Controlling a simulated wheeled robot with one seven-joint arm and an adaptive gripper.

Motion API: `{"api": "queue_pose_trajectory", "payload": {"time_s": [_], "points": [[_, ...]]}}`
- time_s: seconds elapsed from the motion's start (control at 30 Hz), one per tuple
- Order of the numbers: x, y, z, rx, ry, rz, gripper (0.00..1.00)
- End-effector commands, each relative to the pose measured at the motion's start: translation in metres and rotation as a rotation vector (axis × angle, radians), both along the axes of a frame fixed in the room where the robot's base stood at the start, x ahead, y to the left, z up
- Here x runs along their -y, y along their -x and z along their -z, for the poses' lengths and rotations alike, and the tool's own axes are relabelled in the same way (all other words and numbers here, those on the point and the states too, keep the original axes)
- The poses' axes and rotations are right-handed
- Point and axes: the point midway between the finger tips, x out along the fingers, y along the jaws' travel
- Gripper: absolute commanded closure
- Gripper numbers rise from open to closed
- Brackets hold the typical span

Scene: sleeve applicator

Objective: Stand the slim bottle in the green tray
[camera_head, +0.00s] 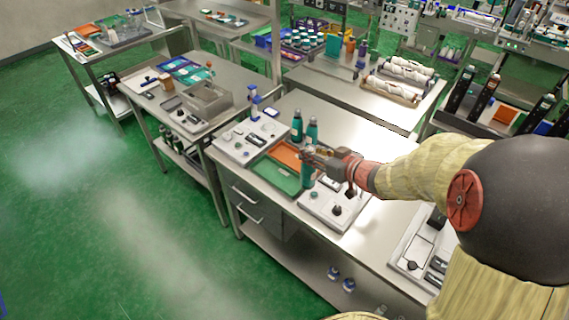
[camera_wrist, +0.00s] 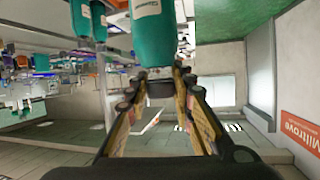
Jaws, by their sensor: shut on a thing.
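My gripper (camera_head: 310,158) is shut on a teal bottle (camera_head: 307,176), which shows below the fingers and looks upright. In the wrist view the held bottle (camera_wrist: 153,38), with a white label, is at the fingertips (camera_wrist: 161,80). The green tray (camera_head: 270,177) lies on the steel bench just left of the held bottle, and its visible floor is empty. I cannot tell whether the bottle's base is over the tray's right edge or beside it. Two other teal bottles, one (camera_head: 297,126) and another (camera_head: 312,130), stand behind my gripper.
An orange tray (camera_head: 285,153) adjoins the green tray at the back. A white panel with dark parts (camera_head: 248,138) is at the left, and another panel with black knobs (camera_head: 333,207) is at the right front. The bench (camera_head: 368,152) is clear behind my arm.

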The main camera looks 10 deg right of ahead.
Motion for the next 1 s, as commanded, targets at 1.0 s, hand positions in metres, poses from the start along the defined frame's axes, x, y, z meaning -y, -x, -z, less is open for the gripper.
{"api": "queue_pose_trajectory", "payload": {"time_s": [1.0], "points": [[-0.033,-0.109,0.116,-0.001,0.000,0.000,1.00]]}}
